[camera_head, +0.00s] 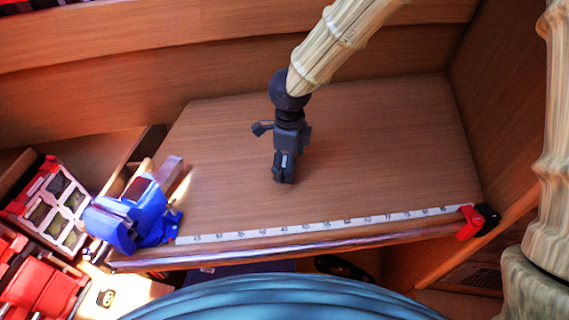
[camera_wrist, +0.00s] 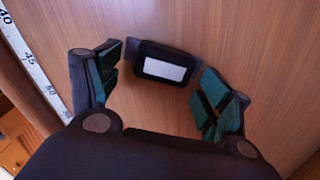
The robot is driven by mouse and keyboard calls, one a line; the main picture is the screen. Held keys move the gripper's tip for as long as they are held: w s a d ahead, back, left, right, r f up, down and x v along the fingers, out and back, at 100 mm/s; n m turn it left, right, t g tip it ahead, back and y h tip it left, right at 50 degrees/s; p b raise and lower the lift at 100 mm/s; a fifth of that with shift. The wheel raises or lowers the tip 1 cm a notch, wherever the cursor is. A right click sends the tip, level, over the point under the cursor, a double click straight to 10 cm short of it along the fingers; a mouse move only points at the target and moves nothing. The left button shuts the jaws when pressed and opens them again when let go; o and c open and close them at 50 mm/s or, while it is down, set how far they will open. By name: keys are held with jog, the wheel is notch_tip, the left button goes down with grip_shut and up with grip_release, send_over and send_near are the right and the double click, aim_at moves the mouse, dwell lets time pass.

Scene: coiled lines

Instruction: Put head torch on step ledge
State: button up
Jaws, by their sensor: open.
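A small dark box-shaped item with a white face, which looks like the head torch (camera_wrist: 165,68), lies on the wooden surface (camera_head: 220,130) in the wrist view. My gripper (camera_head: 284,176) points down at the middle of this surface in the head view. In the wrist view my gripper (camera_wrist: 160,84) is open, with its green-padded fingers spread on the left and right of the torch. I cannot tell whether they touch it. In the head view my gripper hides most or all of the torch. A raised wooden step (camera_head: 200,40) runs along the back; I cannot tell if it is the step ledge.
A white measuring tape (camera_head: 325,224) lies along the front edge, with a red and black end piece (camera_head: 476,221) at right. A blue vice-like object (camera_head: 132,213) stands at the left corner. Red cases (camera_head: 45,285) lie lower left. The surface around my gripper is clear.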

jog(key=shift+a, duration=0.15)
jog(key=c, duration=1.2)
jog(key=shift+r, duration=0.1)
